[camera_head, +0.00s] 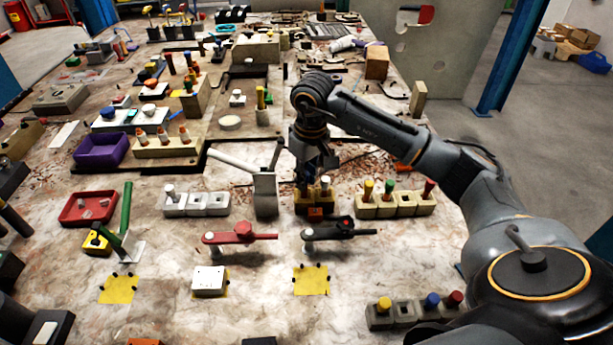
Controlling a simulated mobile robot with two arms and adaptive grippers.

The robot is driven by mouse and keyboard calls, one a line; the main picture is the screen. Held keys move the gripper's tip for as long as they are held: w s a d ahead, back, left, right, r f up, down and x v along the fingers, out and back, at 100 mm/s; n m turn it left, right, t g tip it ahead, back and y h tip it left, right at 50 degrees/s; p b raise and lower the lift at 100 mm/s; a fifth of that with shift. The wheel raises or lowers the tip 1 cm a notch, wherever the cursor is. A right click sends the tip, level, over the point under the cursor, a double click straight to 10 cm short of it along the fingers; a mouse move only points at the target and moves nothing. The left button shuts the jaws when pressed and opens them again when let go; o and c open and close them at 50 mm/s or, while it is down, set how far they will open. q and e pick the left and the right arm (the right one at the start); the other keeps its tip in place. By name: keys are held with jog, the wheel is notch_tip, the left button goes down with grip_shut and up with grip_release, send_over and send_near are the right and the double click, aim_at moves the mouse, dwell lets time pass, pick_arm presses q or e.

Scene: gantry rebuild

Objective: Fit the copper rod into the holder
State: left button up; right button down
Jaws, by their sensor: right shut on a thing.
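My right gripper (307,185) points down over a tan block with an orange front mark (315,210), which looks like the holder. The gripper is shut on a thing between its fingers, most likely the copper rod. The fingers and the block hide it, so I cannot tell whether it is in a hole or above it. My left gripper is not in view.
Black (340,233) and red (240,236) levers lie in front. Bare tabletop shows around the yellow patches (311,280).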

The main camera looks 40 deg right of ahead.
pick_arm(q)
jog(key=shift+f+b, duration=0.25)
jog(key=shift+b, duration=0.05)
dwell(1.9)
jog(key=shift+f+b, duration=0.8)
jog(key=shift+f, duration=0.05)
dwell(4.0)
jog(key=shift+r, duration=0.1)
dwell(0.9)
